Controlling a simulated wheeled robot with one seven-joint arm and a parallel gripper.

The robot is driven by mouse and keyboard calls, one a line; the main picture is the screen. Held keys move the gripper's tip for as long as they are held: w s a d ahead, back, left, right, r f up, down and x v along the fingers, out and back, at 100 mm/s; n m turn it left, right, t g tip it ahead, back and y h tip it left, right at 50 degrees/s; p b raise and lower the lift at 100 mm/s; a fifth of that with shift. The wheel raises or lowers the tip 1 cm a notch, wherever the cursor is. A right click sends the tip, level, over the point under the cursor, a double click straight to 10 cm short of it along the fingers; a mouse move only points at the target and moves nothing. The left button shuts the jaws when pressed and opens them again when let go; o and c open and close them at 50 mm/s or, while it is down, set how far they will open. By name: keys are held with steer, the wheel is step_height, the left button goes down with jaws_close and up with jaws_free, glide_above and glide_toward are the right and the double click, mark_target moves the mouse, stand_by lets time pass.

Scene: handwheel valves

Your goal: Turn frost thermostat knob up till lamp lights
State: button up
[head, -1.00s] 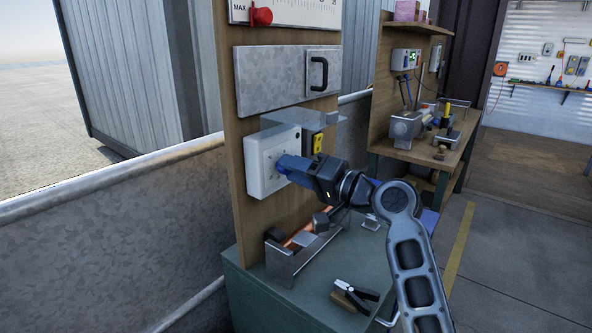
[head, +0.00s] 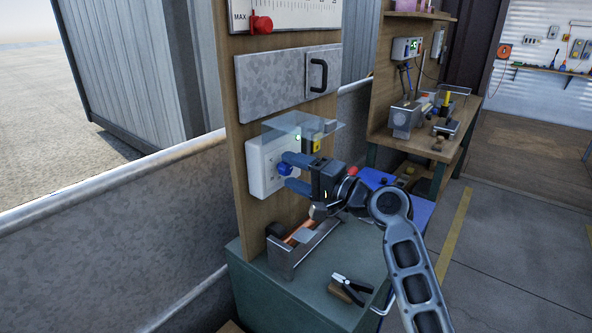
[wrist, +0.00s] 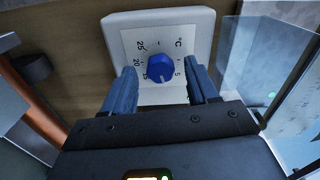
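The frost thermostat is a white box (head: 262,168) on the wooden board; it also shows in the wrist view (wrist: 196,22). Its blue knob (wrist: 160,68) sits on a dial in °C with numbers from 5 to 25. A pale mark seems to show low on the knob; its exact reading is unclear. A small green light (head: 297,137) glows at the box's top right. My gripper (head: 283,172) is open in front of the box. In the wrist view its blue fingers (wrist: 163,88) stand either side of the knob, apart from it.
A clear cover (head: 290,127) juts out above the thermostat and stands close on the right in the wrist view (wrist: 238,62). A metal tray (head: 292,258) with a copper-coloured pipe is below. Pliers (head: 352,284) lie on the green bench top.

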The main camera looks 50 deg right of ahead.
steer(key=shift+s, duration=0.1)
steer(key=shift+s+d, duration=0.1)
steer(key=shift+s, duration=2.8)
steer(key=shift+s, duration=0.1)
steer(key=s+b, duration=0.2)
steer(key=s, duration=0.6)
steer(key=s+a+f+n+g+h, duration=0.2)
steer(key=s+a+f, duration=0.2)
steer(key=a+f, duration=0.25)
steer(key=s+a+f+n+g+h, duration=0.1)
steer(key=s+a+f+n+g, duration=0.15)
steer(key=a+f, duration=0.4)
steer(key=s+a+r+n+y, duration=0.1)
steer(key=s+a+n, duration=0.4)
steer(key=s, duration=0.3)
steer(key=s+a+r+n+t+y, duration=0.1)
steer(key=s+a+n, duration=0.4)
steer(key=s+n, duration=0.2)
steer(key=shift+s+r, duration=0.2)
steer(key=shift+s, duration=0.5)
